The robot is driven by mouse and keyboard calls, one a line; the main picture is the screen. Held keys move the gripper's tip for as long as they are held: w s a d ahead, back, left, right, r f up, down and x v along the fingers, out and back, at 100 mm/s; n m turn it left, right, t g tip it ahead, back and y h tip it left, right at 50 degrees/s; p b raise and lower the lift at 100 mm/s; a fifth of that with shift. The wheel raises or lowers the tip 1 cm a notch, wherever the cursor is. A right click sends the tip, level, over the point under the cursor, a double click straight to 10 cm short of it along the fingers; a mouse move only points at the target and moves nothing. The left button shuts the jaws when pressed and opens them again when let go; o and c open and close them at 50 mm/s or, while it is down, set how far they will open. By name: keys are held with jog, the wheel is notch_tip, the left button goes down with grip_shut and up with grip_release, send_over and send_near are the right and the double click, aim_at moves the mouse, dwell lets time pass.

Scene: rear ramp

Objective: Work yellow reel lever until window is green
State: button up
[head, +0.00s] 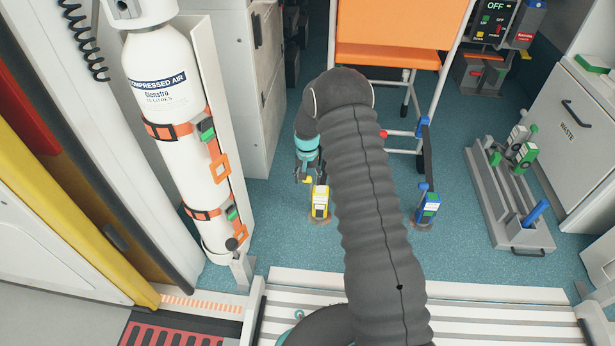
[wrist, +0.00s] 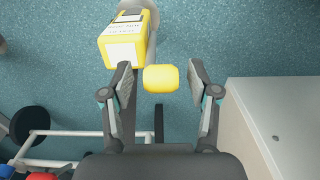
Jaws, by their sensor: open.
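The yellow reel (head: 320,204) stands on the blue floor left of my arm; its body also shows in the wrist view (wrist: 112,37). Its yellow lever knob (wrist: 160,78) lies between my open fingers, with a gap on each side. The knob is small in the head view (head: 308,180). My gripper (wrist: 160,74) is open and empty around the knob; in the head view my gripper (head: 303,174) is just above the reel. The reel shows white faces, one with unreadable print. I see no green on it and cannot make out the window.
A blue reel (head: 427,209) stands to the right of my arm. An orange chair (head: 388,40) is behind. A compressed air cylinder (head: 170,130) stands at left. A grey tray (head: 505,205) with levers is at right. A white cabinet (wrist: 275,115) is close right of my gripper.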

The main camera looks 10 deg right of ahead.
grip_shut()
